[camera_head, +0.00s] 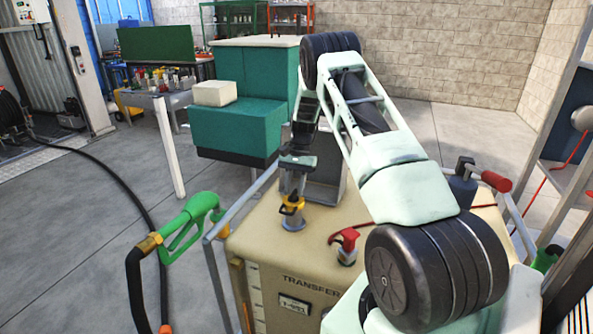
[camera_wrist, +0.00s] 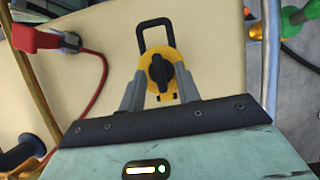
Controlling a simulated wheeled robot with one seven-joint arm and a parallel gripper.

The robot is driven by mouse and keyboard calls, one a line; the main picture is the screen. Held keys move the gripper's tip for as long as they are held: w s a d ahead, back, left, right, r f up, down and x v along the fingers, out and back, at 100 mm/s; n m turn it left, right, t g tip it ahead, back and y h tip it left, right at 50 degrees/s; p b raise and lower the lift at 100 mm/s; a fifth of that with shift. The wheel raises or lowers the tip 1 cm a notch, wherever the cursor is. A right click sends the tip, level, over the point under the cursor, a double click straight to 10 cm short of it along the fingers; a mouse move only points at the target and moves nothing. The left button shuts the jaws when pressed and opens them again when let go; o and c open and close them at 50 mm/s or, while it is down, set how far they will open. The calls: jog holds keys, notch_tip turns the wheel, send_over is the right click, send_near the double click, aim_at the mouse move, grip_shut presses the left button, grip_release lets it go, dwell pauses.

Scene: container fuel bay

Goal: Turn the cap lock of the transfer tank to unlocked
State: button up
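The beige transfer tank (camera_head: 260,240) stands in front of me, marked "TRANSFER". On its top is a yellow cap (camera_head: 291,208) on a pale neck; in the wrist view the cap (camera_wrist: 173,62) carries a black lock knob (camera_wrist: 158,72). A black loop (camera_wrist: 154,30) extends from the cap's far side. My gripper (camera_head: 294,184) is above the cap, pointing down. In the wrist view its two fingers (camera_wrist: 160,86) are apart, one on each side of the cap's near part. I see no clear contact with the knob. The lock's markings are too small to read.
A red-handled fitting (camera_head: 345,244) with a red cable stands on the tank beside the cap. A green fuel nozzle (camera_head: 190,222) on a black hose hangs at the tank's left. Open floor lies left and at the back right.

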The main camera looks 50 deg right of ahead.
jog(key=b+v, duration=0.2)
jog(key=v, duration=1.5)
jog(key=w+a+r+n, duration=0.1)
jog(key=w+a+n, duration=0.15)
jog(key=a, duration=0.75)
jog(key=w+a+r+n, duration=0.1)
jog(key=a+r+n, duration=0.15)
jog(key=a, duration=0.85)
jog(key=s+a+n+h, duration=0.1)
jog(key=s+a+n, duration=0.2)
jog(key=a, duration=0.6)
jog(key=s+a+n, duration=0.2)
jog(key=s+a, duration=0.1)
jog(key=a, duration=0.5)
jog(key=s+a+f+n+h, duration=0.15)
jog(key=s+a+n, duration=0.45)
jog(key=s+a, duration=0.8)
jog(key=s+f+n, duration=0.1)
jog(key=s+n, duration=0.1)
jog(key=s, duration=0.5)
jog(key=s+f+n+t+h, duration=0.1)
jog(key=s+f+n, duration=0.1)
jog(key=s, duration=0.6)
jog(key=shift+a+n+t, duration=0.3)
jog(key=shift+a+n, duration=0.05)
jog(key=shift+n, duration=0.45)
